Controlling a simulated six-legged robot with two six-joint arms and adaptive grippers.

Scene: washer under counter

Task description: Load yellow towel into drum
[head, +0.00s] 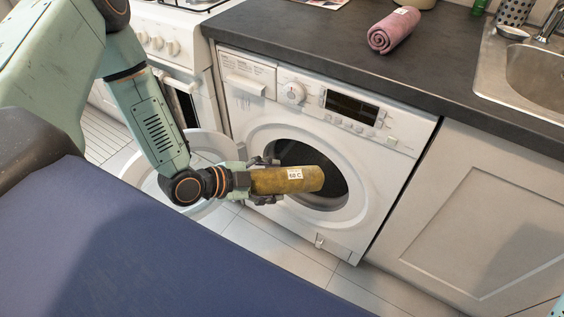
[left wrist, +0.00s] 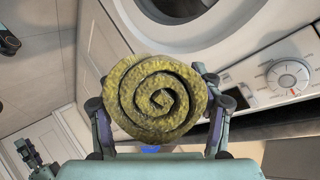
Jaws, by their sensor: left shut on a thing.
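I cannot tell whether that end is past the rim. In the left wrist view the towel's spiral end (left wrist: 157,98) sits between the fingers, and the drum opening (left wrist: 175,8) shows at the top. The washer door (head: 150,175) stands open to the left, partly behind my left arm.
A rolled pink towel (head: 393,30) lies on the dark counter (head: 300,38) above the washer. A sink (head: 535,75) is at the right and a white stove (head: 165,30) at the left. The tiled floor (head: 290,245) before the washer looks clear.

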